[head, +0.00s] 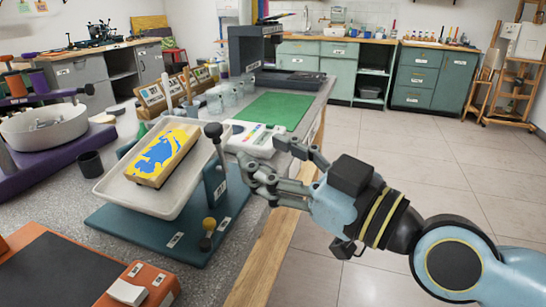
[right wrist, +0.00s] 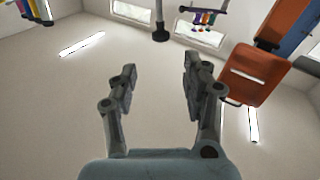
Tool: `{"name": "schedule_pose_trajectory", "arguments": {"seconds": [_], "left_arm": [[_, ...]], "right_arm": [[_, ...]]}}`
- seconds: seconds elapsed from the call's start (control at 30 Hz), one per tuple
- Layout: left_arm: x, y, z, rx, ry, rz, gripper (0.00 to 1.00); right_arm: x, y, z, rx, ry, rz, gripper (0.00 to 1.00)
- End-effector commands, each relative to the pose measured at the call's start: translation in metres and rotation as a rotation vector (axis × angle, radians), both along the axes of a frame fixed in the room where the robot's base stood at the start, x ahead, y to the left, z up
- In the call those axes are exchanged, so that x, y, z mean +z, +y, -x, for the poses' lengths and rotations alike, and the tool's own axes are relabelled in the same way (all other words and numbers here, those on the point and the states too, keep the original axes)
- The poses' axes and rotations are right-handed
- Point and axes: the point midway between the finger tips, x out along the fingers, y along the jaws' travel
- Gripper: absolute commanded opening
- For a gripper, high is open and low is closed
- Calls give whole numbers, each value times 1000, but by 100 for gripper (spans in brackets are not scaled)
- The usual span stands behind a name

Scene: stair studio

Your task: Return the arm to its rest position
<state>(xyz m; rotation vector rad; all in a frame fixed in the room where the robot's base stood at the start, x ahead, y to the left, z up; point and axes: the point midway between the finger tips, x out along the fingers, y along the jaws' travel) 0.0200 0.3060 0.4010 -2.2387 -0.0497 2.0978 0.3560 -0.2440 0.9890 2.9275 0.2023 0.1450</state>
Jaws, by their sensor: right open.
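My right gripper (head: 268,163) is open and empty, with its fingers pointing left near the table's right edge. The right wrist view also shows the right gripper (right wrist: 157,85) with its two fingers spread and nothing between them. In the head view it is beside a lever with a dark ball knob (head: 213,131), on a teal stand (head: 140,232); I cannot tell whether they touch. The stand bears a white tray (head: 178,207) with a yellow and blue block (head: 163,155) in it. My left gripper is not in view.
A white device with coloured buttons (head: 255,138) and a green mat (head: 273,111) lie farther back on the grey table. A dark cup (head: 90,164) and a white bowl (head: 45,128) are at left. An orange-edged dark panel (head: 60,280) is in front. The tiled floor (head: 400,150) at right is clear.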

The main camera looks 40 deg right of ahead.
Motion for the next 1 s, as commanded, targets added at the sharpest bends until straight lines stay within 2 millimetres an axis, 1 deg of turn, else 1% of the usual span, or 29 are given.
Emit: {"name": "schedule_pose_trajectory", "arguments": {"seconds": [0.33, 0.37, 0.4, 0.47, 0.57, 0.6, 0.67, 0.7, 0.77, 0.8, 0.87, 0.9, 0.97, 1.0], "left_arm": [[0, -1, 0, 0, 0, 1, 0], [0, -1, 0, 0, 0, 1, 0], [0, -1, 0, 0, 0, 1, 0], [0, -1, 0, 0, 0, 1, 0], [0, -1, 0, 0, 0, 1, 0], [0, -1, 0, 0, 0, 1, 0], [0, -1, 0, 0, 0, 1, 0], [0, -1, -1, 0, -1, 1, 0], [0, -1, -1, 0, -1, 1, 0], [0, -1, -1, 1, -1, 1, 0], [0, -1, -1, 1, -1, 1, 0], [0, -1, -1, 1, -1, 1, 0], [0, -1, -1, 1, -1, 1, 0], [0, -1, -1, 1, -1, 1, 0]], "right_arm": [[-2, 0, -1, -1, 4, 1, 49], [-5, -1, -1, -1, 10, 1, 49], [-14, -2, -2, -4, 25, 3, 49], [-35, -5, -5, -11, 65, 7, 49], [-94, -16, -8, -31, 175, 16, 49], [-125, -21, -8, -42, 233, 19, 49], [-174, -29, -4, -59, 328, 22, 49], [-205, -34, 0, -71, 390, 23, 49], [-253, -42, 11, -89, 488, 25, 49], [-285, -46, 20, -103, 555, 26, 49], [-332, -53, 38, -122, 660, 23, 49], [-362, -57, 53, -136, 732, 22, 49], [-405, -62, 79, -158, 840, 21, 49], [-433, -65, 99, -172, 913, 19, 49]]}}
